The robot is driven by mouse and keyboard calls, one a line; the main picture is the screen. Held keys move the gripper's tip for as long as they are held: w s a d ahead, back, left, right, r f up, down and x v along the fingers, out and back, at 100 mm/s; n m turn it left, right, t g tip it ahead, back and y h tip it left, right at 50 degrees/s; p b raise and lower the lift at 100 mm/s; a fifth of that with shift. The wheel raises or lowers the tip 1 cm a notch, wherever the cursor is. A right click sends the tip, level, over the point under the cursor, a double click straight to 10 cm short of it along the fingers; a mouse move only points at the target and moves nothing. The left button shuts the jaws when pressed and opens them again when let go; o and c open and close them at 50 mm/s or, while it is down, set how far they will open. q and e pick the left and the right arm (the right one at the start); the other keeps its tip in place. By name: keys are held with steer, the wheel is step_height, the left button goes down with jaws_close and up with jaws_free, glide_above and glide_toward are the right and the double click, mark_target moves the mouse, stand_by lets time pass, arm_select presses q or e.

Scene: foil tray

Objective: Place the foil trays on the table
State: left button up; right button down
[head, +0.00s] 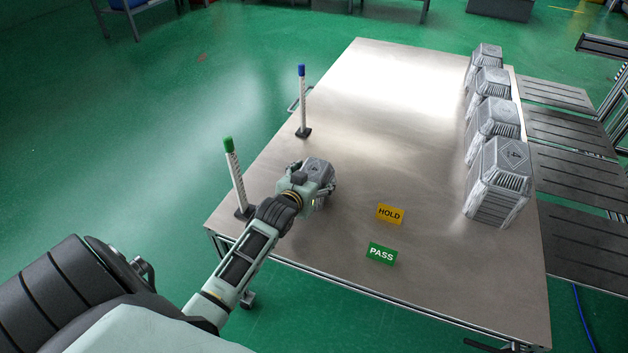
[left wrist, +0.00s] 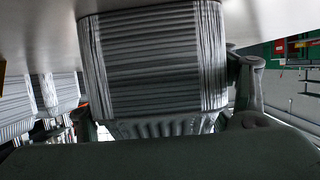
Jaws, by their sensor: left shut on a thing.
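My left gripper (head: 312,188) is shut on a stack of grey ribbed foil trays (head: 318,168) over the near-left part of the metal table (head: 350,120). In the left wrist view the held stack (left wrist: 155,60) fills the middle, with a finger at each side. I cannot tell if it rests on the table or is just above it. Several more foil tray stacks stand in a row along the table's right edge, the nearest one (head: 498,185) being largest in view. They show at the left of the left wrist view (left wrist: 55,92). My right gripper is not in view.
A green-capped post (head: 237,180) and a blue-capped post (head: 303,105) stand along the table's left edge. A yellow HOLD label (head: 390,214) and a green PASS label (head: 381,254) lie right of the gripper. The table's middle is clear. Dark slatted panels (head: 575,180) adjoin its right side.

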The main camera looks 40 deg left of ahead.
arm_select(q)
steer(key=o, duration=1.3)
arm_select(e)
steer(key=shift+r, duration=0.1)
arm_select(q)
steer(key=shift+s+d+r, duration=0.1)
steer(key=shift+s+r, duration=0.05)
steer(key=shift+s, duration=0.1)
steer(key=p+v, duration=0.2)
steer(key=v, duration=0.9)
steer(key=shift+s+r+p, duration=0.1)
steer(key=shift+s+p, duration=0.15)
steer(key=shift+p, duration=0.05)
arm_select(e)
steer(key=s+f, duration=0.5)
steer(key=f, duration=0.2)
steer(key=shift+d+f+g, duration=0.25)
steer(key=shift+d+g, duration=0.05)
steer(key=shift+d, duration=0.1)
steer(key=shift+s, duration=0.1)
